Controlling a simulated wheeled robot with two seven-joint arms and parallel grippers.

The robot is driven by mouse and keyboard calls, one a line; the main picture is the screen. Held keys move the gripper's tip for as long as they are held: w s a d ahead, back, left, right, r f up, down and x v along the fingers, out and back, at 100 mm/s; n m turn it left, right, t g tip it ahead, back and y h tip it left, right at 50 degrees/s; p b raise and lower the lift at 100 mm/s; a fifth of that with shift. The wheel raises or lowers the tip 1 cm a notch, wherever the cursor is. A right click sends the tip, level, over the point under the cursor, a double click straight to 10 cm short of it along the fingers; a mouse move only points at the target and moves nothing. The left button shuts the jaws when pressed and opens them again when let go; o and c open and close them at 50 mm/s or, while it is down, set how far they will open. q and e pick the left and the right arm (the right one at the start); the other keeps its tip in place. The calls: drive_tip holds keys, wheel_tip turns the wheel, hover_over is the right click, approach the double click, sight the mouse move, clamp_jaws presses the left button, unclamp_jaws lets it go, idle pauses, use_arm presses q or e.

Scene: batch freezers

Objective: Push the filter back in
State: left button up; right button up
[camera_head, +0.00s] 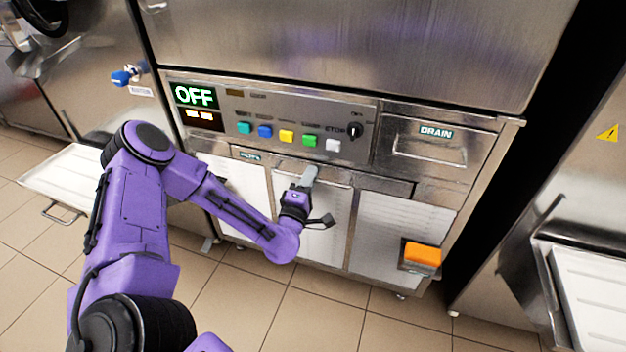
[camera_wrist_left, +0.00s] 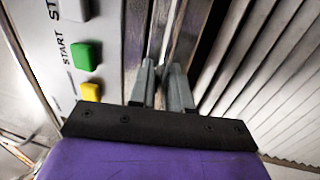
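The filter appears to be the narrow metal drawer front below the control panel, with a small green label (camera_head: 250,155) at its left end; the label is too small to read. The drawer front's bare right part (camera_head: 385,184) shows beside my gripper. My left gripper (camera_head: 311,173) is in front of the strip's middle and covers part of it. In the left wrist view its two grey fingers (camera_wrist_left: 163,75) are close together, with nothing clearly held between them. The fingertips are close to the metal edge; contact cannot be told. My right gripper is not in view.
Coloured buttons (camera_head: 286,136) and a black knob (camera_head: 353,131) are just above the gripper. A drawer marked DRAIN (camera_head: 427,150) is to the right. Louvred panels (camera_head: 390,235) are below, with an orange block (camera_head: 422,254) at lower right. A white tray (camera_head: 62,172) juts out at left.

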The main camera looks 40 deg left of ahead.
use_arm(q)
drive_tip(key=shift+o, duration=0.6)
drive_tip(key=shift+w+a+r, duration=0.1)
drive_tip(key=shift+s, duration=0.2)
drive_tip(key=b+v, duration=0.1)
drive_tip(key=v, duration=0.9)
